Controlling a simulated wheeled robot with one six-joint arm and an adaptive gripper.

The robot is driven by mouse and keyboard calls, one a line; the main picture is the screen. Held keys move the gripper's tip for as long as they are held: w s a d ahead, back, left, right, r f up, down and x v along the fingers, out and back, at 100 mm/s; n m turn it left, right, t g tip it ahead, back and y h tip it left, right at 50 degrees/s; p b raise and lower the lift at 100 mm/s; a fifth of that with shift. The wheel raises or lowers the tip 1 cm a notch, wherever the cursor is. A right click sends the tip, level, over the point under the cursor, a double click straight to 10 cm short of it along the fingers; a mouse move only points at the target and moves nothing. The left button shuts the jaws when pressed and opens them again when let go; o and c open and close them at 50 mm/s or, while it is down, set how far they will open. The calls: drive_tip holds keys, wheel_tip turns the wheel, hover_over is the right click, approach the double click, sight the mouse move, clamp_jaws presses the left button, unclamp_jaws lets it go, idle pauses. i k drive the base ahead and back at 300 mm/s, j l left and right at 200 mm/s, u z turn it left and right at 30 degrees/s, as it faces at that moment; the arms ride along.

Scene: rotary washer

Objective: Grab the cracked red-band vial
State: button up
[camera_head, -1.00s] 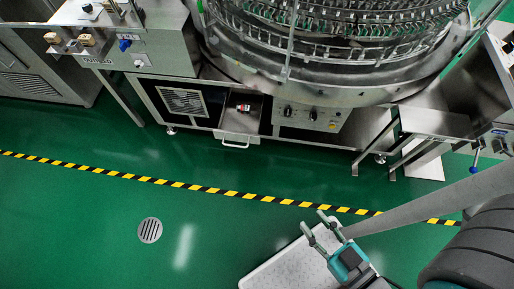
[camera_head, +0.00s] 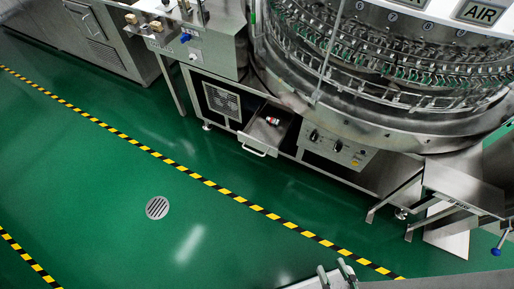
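A small vial (camera_head: 272,121) with a red band and a white part lies on its side in an open metal drawer (camera_head: 259,136) low on the front of the washer. It is too small to see any crack. My gripper (camera_head: 332,271) shows only by its fingertips at the bottom edge of the picture. The two fingers are apart with nothing between them. It is well away from the drawer, on the near side of the striped floor line. The rest of my gripper is out of the picture.
The round washer (camera_head: 400,110) overhangs behind and right of the drawer. A control panel with knobs (camera_head: 335,146) is right of it. Metal chute legs (camera_head: 408,205) stand further right. The green floor (camera_head: 110,190) before the drawer is clear, with a flat drain (camera_head: 157,208).

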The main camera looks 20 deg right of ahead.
sight(273, 120)
drive_tip(key=i+u, duration=0.1)
drive_tip(key=i, duration=0.45)
drive_tip(key=i+l+u, duration=0.15)
drive_tip(key=i, duration=0.45)
